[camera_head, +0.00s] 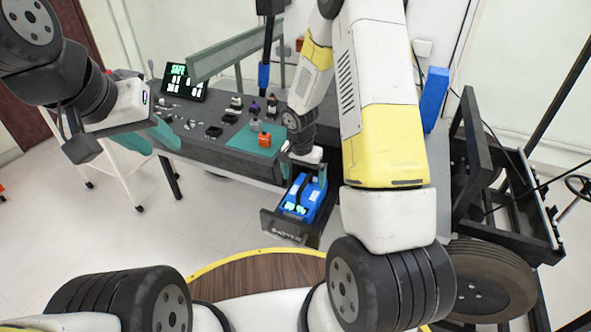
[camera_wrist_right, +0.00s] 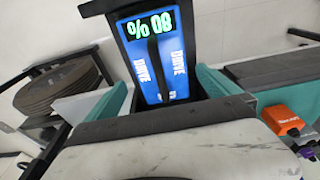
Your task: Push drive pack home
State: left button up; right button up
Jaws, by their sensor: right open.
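The drive pack (camera_head: 300,204) is a blue block with a green lit display, sitting in a black open-topped tray (camera_head: 283,228) below the table's front edge. In the right wrist view the pack (camera_wrist_right: 150,60) lies lengthwise, with "DRIVE" lettering and a dark strip along its middle. My right gripper (camera_head: 303,167) is over the pack's far end. Its teal fingers stand wide apart in the wrist view (camera_wrist_right: 160,95), either side of the pack's line; contact cannot be told. My left gripper (camera_head: 149,137) is open and empty at the left, by the table's edge.
The dark table (camera_head: 195,140) carries a teal mat (camera_head: 240,142) with an orange item (camera_head: 264,139), several small parts and a "SAFE" screen (camera_head: 185,82). A black frame with a wheel (camera_head: 485,280) stands at right.

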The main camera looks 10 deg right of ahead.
jog(key=r, duration=0.3)
jog(key=shift+s+a+r, duration=0.15)
jog(key=shift+s, duration=0.1)
jog(key=s+d+r+n+t+y, duration=0.1)
jog(key=s+r, duration=0.3)
jog(key=r, duration=0.6)
jog(key=s+r+n+t, duration=0.1)
jog(key=s+r+n, duration=0.15)
jog(key=r, duration=0.65)
jog(key=s+a+r+n+t+y, duration=0.1)
jog(key=s+r+n, duration=0.1)
jog(key=s+r, duration=0.3)
jog(key=s+a+r+n+t+y, duration=0.1)
jog(key=s+r, duration=0.4)
jog(key=s, duration=0.6)
jog(key=shift+s+r+n+t, duration=0.15)
jog(key=shift+r+n+t, duration=0.25)
jog(key=shift+n, duration=0.05)
jog(key=shift+a, duration=0.1)
